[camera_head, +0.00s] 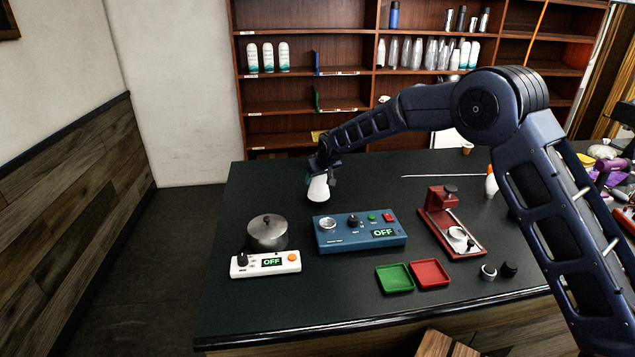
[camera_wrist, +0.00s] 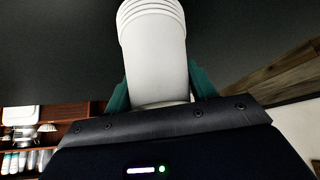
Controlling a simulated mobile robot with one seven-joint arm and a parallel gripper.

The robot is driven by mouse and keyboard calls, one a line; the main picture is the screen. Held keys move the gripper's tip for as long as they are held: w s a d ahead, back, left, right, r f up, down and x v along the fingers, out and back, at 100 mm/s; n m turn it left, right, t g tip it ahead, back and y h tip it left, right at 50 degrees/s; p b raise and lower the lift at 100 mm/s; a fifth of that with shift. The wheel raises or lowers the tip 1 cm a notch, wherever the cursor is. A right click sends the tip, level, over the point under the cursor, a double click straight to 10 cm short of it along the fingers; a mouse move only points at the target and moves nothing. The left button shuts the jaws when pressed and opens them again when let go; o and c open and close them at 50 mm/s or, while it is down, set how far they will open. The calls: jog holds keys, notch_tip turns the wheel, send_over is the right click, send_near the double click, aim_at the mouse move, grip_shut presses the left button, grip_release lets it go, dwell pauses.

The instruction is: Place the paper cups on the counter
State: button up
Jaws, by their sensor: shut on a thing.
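A white stack of paper cups (camera_head: 318,189) is held at the end of my arm, over the far left part of the dark counter (camera_head: 270,190). My gripper (camera_head: 325,172) is shut on the stack. In the wrist view the white cups (camera_wrist: 155,50) stand between the teal fingers of my gripper (camera_wrist: 160,90), with several stacked rims at the top of the picture. The cups look slightly tilted in the head view. I cannot tell whether their lower end touches the counter.
A blue control box (camera_head: 360,232) stands in front of the cups. A metal pot (camera_head: 267,232) sits behind a white control unit (camera_head: 265,263). Green (camera_head: 394,278) and red (camera_head: 430,273) trays and a red stand (camera_head: 440,205) are to the right. Wooden shelves (camera_head: 340,75) stand behind. The counter's back left is clear.

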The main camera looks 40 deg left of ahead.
jog(key=shift+f, duration=0.85)
jog(key=shift+f, duration=0.1)
jog(key=o, duration=1)
jog(key=shift+s+d+r, duration=0.1)
jog(key=shift+d+r, duration=0.1)
jog(key=shift+r, duration=0.35)
jog(key=v, duration=1.1)
jog(key=shift+s, duration=0.1)
